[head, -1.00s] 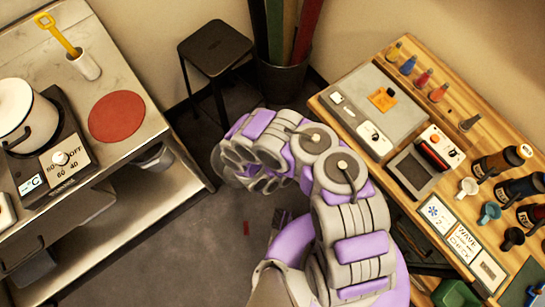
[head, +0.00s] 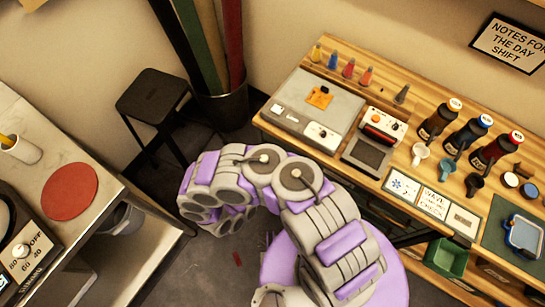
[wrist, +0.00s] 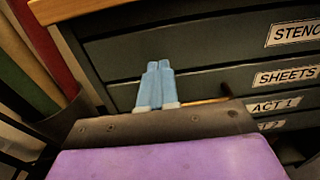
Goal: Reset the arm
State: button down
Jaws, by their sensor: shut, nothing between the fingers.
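My purple and grey arm is folded in front of me in the head view, over the floor between the two tables. My gripper shows in the wrist view (wrist: 155,86), with its two light blue fingers side by side, shut and empty. It points at the dark drawer cabinet (wrist: 205,55) under a wooden top, apart from it as far as I can tell. The drawers carry labels such as "SHEETS" and "ACT 1". The gripper itself cannot be made out in the head view.
A wooden workbench (head: 455,136) with bottles, cups and a grey board (head: 340,108) stands at right. A metal table (head: 105,205) with a red disc (head: 69,191) is at left. A black stool (head: 152,93) and a bin (head: 224,108) of rolls stand behind. Some floor between is clear.

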jog(key=w+a+p+v, duration=0.1)
jog(key=v, duration=0.7)
jog(key=w+d+r+m+g+h, duration=0.2)
jog(key=w+d+r+m, duration=0.1)
jog(key=r, duration=0.2)
jog(key=w+d+r+m+g+h, duration=0.2)
jog(key=w+d+r+m+h, duration=0.1)
jog(key=r, duration=0.3)
jog(key=w+d+r+m+g+h, duration=0.2)
jog(key=d+r+m, duration=0.1)
jog(key=d+r, duration=0.2)
jog(key=shift+w+r+g+p, duration=0.3)
jog(key=shift+w+r, duration=0.1)
jog(key=shift+r, duration=0.3)
jog(key=s+d+r+m+g+y, duration=0.2)
jog(key=s+d+r+m+g, duration=0.2)
jog(key=d+r+m+g, duration=0.4)
jog(key=s+d+r+m+g+y, duration=0.2)
jog(key=s+d+r+m+g, duration=0.35)
jog(key=r, duration=0.55)
jog(key=s+a+r+m+t+y, duration=0.2)
jog(key=s+a+r+m+y, duration=0.1)
jog(key=s+y, duration=0.4)
jog(key=s+a+r+m+t+y, duration=0.2)
jog(key=s+a+y, duration=0.3)
jog(key=s, duration=0.5)
jog(key=shift+s+r+m+y, duration=0.35)
jog(key=shift+r+m+y, duration=0.3)
jog(key=shift+y, duration=0.25)
